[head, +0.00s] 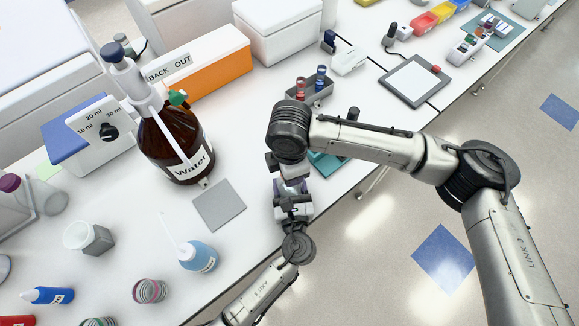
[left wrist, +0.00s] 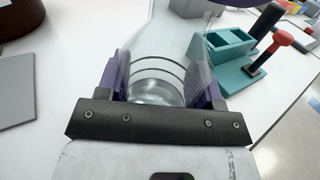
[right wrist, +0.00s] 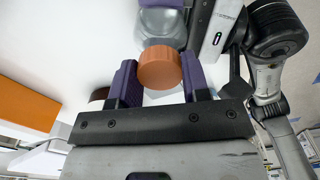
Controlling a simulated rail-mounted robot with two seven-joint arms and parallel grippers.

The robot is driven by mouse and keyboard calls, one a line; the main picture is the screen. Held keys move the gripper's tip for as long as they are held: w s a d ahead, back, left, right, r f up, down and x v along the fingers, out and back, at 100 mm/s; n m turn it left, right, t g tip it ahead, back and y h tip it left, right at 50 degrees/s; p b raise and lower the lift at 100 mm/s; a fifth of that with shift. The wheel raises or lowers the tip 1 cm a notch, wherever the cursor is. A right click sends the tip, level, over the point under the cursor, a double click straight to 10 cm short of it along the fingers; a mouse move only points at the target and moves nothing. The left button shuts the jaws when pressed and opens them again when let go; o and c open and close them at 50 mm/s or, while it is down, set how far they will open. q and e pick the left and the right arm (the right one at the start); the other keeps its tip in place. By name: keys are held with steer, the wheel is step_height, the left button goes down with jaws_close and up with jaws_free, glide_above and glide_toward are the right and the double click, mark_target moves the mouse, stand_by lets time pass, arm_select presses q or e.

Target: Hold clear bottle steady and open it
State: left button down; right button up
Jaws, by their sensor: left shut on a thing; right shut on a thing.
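The clear bottle (left wrist: 157,80) stands between the purple fingers of my left gripper (left wrist: 163,88), which is shut on its body. In the right wrist view the bottle (right wrist: 163,24) shows at the top, beside the left gripper's dark metal. An orange cap (right wrist: 158,67) sits between the purple fingers of my right gripper (right wrist: 160,80), which is shut on it. The cap is at the bottle's neck end; I cannot tell whether it is still joined to the bottle. In the head view the left gripper (head: 291,194) is near the bench's front edge, and my right arm hides most of the cap.
A teal rack (left wrist: 232,48) with a red-topped tool (left wrist: 282,40) stands close beside the bottle. A grey pad (head: 219,206) and the brown Water bottle (head: 172,145) are to the left. A blue squeeze bottle (head: 199,257) stands nearer the front.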

steer(key=n, duration=1.2)
steer(key=shift+n, duration=0.3)
steer(key=shift+r, duration=0.35)
steer(key=shift+r, duration=0.8)
steer(key=shift+r, duration=0.1)
steer(key=shift+r, duration=1.9)
arm_select(q)
steer(key=shift+c, duration=0.9)
jaws_free()
